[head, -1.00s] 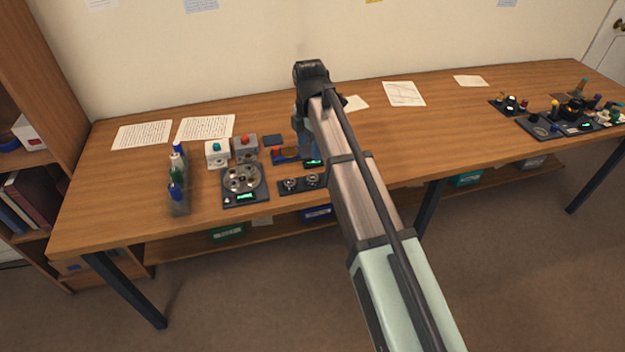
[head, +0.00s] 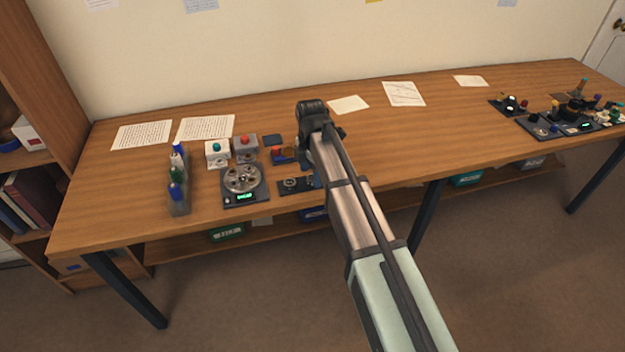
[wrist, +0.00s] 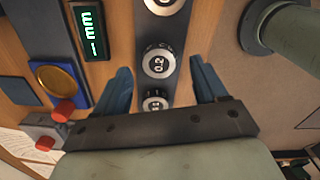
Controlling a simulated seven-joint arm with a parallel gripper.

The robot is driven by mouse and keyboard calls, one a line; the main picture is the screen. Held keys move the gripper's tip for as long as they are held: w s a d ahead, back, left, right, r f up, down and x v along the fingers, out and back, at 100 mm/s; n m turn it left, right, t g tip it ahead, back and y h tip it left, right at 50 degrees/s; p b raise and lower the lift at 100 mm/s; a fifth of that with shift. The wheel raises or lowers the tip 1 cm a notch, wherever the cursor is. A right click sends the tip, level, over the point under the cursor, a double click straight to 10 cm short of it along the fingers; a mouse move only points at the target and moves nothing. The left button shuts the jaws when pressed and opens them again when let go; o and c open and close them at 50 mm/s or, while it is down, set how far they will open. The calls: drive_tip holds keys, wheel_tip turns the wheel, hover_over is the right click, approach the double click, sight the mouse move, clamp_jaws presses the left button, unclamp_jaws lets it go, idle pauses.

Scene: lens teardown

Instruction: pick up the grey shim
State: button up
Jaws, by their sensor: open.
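A narrow dark tray (head: 284,188) near the table's front edge holds small round silver-grey pieces. In the wrist view the tray (wrist: 176,30) runs up the middle with three round pieces. The middle piece (wrist: 158,62) is marked 0.2. Another (wrist: 163,4) is cut off by the top edge, and a third (wrist: 155,104) sits close to my gripper's body. I cannot tell which one is the grey shim. My gripper (wrist: 160,68) is open, its blue fingers on either side of the tray with nothing held. In the head view my arm hides most of the gripper and part of the tray.
Beside the tray are a green display (wrist: 92,32), a blue block with a gold disc (wrist: 52,78) and red knobs (wrist: 62,110). In the head view a scale with a round metal part (head: 242,180) and a bottle rack (head: 179,205) stand left. The table's middle right is clear.

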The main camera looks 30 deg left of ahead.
drive_tip(key=shift+f, duration=0.75)
drive_tip(key=shift+c, duration=0.5)
drive_tip(key=c, duration=1)
